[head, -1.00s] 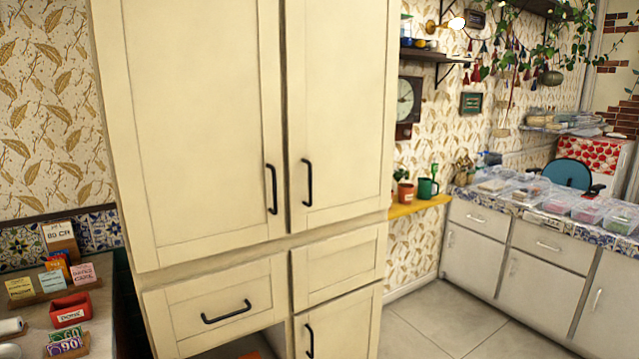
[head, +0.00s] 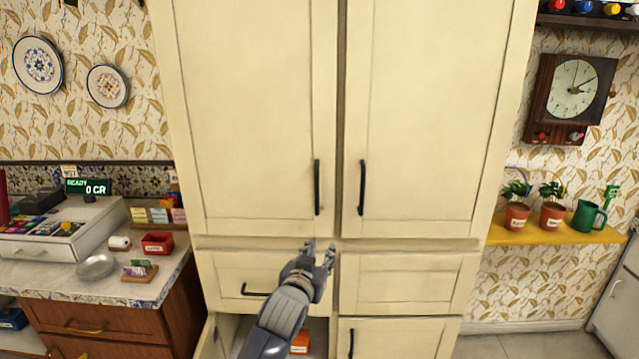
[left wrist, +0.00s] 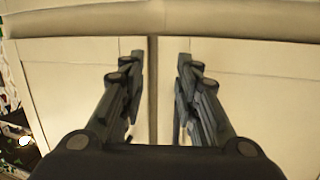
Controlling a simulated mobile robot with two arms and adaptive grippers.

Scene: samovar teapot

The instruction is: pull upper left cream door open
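The upper left cream door (head: 250,110) is shut, its face flush with the upper right door (head: 425,110). Its black vertical handle (head: 317,187) is at its lower right edge. My left gripper (head: 320,252) is raised in front of the cabinet, just below that handle and apart from it. In the left wrist view my left gripper (left wrist: 158,70) has its two fingers spread with nothing between them. Behind them there are cream panels with a dark vertical gap. My right gripper does not show.
Below is a drawer (head: 250,275) with a black handle, and a lower left compartment standing open with an orange item (head: 300,342) inside. A counter (head: 100,280) with a till stands left. A yellow shelf (head: 550,232) with potted plants is at right.

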